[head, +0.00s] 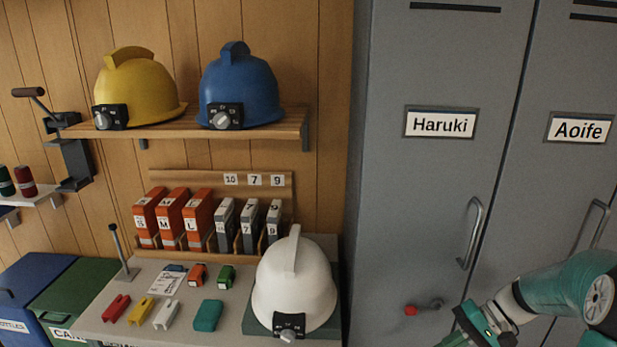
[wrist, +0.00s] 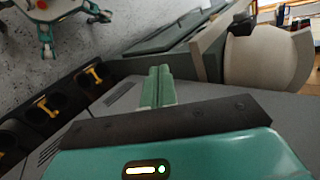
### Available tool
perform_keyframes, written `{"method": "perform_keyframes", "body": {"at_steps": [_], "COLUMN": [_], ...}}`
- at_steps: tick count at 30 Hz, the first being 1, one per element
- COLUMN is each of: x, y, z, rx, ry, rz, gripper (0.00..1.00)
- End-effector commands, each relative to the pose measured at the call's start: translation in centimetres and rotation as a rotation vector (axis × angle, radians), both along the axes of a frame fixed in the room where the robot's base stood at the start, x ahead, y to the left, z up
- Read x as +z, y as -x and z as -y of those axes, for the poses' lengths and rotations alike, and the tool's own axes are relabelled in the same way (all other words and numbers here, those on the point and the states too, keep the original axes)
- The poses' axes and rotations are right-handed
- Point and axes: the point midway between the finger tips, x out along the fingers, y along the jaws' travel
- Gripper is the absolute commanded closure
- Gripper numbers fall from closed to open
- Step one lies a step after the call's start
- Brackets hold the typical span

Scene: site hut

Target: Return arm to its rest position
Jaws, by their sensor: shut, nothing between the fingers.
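My arm and gripper are at the lower right of the head view, in front of the grey lockers; the fingertips are not clear there. In the wrist view my gripper (wrist: 158,88) shows its two green fingers side by side, closed together with nothing between them. The fingers are clear of the white helmet (head: 295,280), which sits on the bench; a pale rounded shape at the upper right of the wrist view looks like this helmet (wrist: 268,62).
Grey lockers labelled Haruki (head: 440,123) and Aoife (head: 580,129) stand beside my arm, with protruding handles (head: 472,235). A shelf (head: 200,124) holds a yellow helmet (head: 138,85) and a blue helmet (head: 240,83). The bench (head: 235,300) carries several small coloured items. Bins (head: 75,290) stand at left.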

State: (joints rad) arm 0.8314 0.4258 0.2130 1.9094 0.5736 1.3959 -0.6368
Motion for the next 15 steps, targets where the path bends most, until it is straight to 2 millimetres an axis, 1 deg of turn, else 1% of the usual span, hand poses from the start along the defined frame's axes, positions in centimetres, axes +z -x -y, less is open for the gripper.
{"method": "perform_keyframes", "body": {"at_steps": [1, 6, 11, 15], "x": [1.2, 4.1, 6.6, 8.7], "y": [0.3, 1.9, 3.8, 5.7], "z": [-1.4, -5.0, -8.0, -10.1], "rx": [0.025, 0.073, 0.099, 0.105], "ry": [0.064, 0.264, 0.439, 0.575], "rz": [-0.003, -0.002, 0.039, 0.104], "gripper": [1.00, 1.00, 1.00, 1.00]}}
